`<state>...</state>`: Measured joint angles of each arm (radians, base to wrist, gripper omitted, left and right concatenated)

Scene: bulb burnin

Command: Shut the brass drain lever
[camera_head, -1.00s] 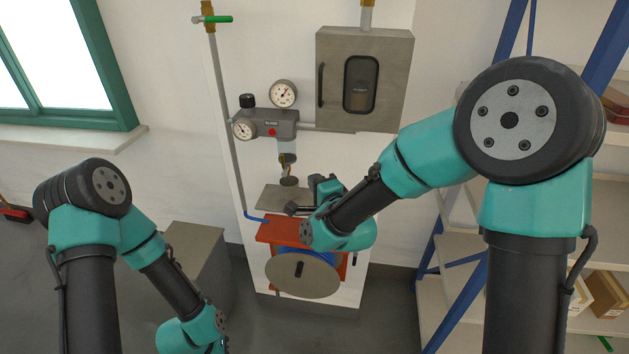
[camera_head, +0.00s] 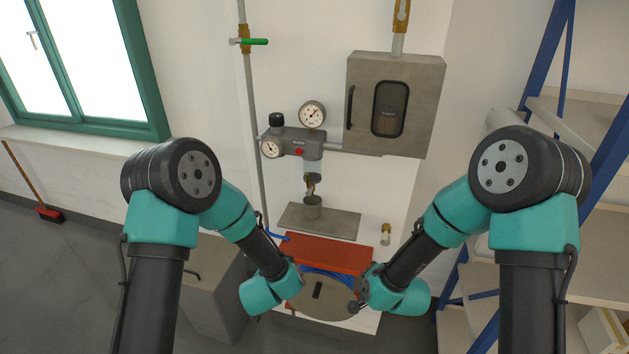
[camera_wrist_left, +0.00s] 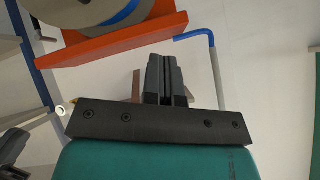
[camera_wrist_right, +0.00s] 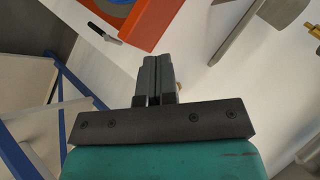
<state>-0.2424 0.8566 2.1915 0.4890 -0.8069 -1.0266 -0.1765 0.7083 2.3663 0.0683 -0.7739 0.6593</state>
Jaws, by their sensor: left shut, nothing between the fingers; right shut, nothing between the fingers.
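A small brass drain fitting (camera_head: 310,186) hangs under the grey regulator unit's bowl in the head view. It is too small there to tell which way its lever points. A grey cup (camera_head: 312,207) stands below it on a grey shelf plate (camera_head: 342,222). My left gripper (camera_wrist_left: 166,80) is shut and empty in the left wrist view, beside an orange bracket (camera_wrist_left: 120,40). My right gripper (camera_wrist_right: 154,76) is shut and empty in the right wrist view. Both grippers are low near the hose reel, apart from the brass fitting; their fingertips are not clear in the head view.
The regulator (camera_head: 295,142) with two gauges sits on the wall panel. A grey cabinet (camera_head: 420,105) hangs right of it. A green-handled valve (camera_head: 253,41) is on the pipe above. The hose reel (camera_head: 325,300) is below, a shelf rack (camera_head: 570,160) at right.

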